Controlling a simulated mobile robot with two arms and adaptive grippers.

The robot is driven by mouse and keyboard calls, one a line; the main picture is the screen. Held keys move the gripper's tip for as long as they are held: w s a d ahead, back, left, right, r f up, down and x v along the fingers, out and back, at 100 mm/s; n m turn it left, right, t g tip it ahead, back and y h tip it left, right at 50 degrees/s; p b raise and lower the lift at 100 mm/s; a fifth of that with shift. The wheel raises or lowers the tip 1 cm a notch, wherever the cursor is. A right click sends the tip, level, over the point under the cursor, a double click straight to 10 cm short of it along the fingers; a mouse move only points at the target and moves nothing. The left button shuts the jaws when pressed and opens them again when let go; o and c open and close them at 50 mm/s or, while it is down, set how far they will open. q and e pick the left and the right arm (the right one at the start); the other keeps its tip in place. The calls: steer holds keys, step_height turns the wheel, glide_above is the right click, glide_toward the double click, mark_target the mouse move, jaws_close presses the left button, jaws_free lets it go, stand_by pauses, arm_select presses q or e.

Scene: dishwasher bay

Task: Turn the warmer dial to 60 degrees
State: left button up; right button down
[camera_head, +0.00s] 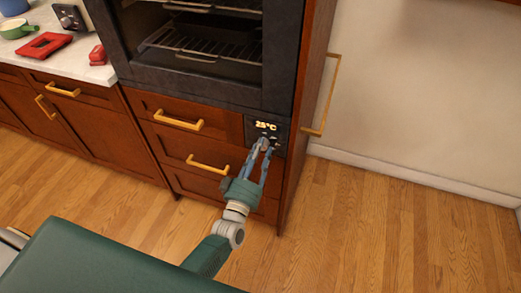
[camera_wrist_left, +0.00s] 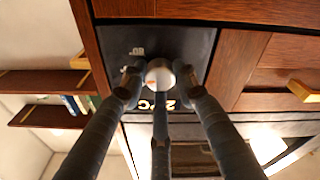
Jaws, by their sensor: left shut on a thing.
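The warmer's dark control panel (camera_head: 280,133) sits below the oven at its right side, and its display (camera_head: 265,126) reads 25°C. The dial is a round pale knob (camera_wrist_left: 160,74) with a small orange mark, seen between my fingers in the left wrist view. My left gripper (camera_head: 264,145) reaches up to the panel and is shut on the dial. In the left wrist view its fingers (camera_wrist_left: 158,85) close around the knob, and the display is partly hidden behind them. In the head view the fingers cover most of the dial. My right gripper is not in view.
The open oven (camera_head: 205,45) with wire racks is above the panel. Wooden drawers with gold handles (camera_head: 180,122) are to the left. A long gold handle (camera_head: 331,95) sticks out on the cabinet's right side. The wooden floor (camera_head: 390,220) is clear at right.

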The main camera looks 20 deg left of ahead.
arm_select(q)
steer(key=shift+f+m, duration=0.1)
steer(key=shift+m, duration=0.5)
steer(key=o, duration=1.1)
steer(key=shift+o, duration=0.2)
steer(key=s+f, duration=0.1)
steer(key=s, duration=1.1)
steer(key=shift+a+f, duration=0.25)
steer(key=shift+f, duration=0.05)
